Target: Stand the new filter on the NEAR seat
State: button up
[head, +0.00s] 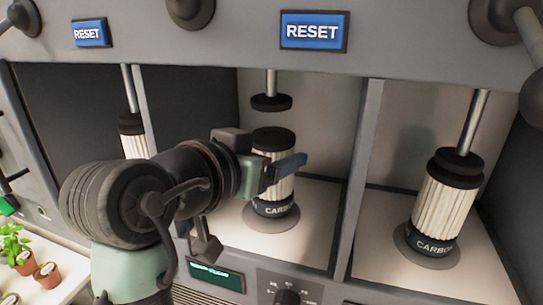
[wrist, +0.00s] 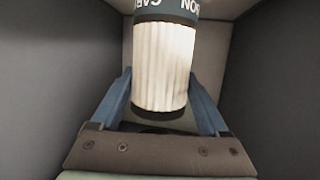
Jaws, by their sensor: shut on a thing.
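A white pleated carbon filter (head: 279,186) with black top and dark "CARBON" band is upright in the middle chamber. My gripper (head: 283,168) is shut on its upper body, with a blue finger showing across it. In the wrist view the filter (wrist: 163,65) appears inverted between the two blue fingers (wrist: 162,104). Its base is over the round grey seat (head: 272,222) and appears to meet it; a small gap cannot be ruled out. A black plunger disc (head: 271,102) hangs above the filter, apart from its top.
A similar filter (head: 443,205) stands in the right chamber under a lowered plunger. Another (head: 132,140) is partly hidden in the left chamber. A divider (head: 361,170) bounds the middle chamber on the right. Blue RESET panels (head: 314,31) and a knob (head: 288,298) are on the housing.

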jog(key=shift+f, duration=0.25)
jog(key=shift+f, duration=0.15)
jog(key=o, duration=1.6)
jog(key=shift+c, duration=0.2)
jog(key=shift+s+r, duration=0.1)
jog(key=shift+r, duration=0.15)
jog(key=b+v, duration=0.6)
jog(key=v, duration=0.6)
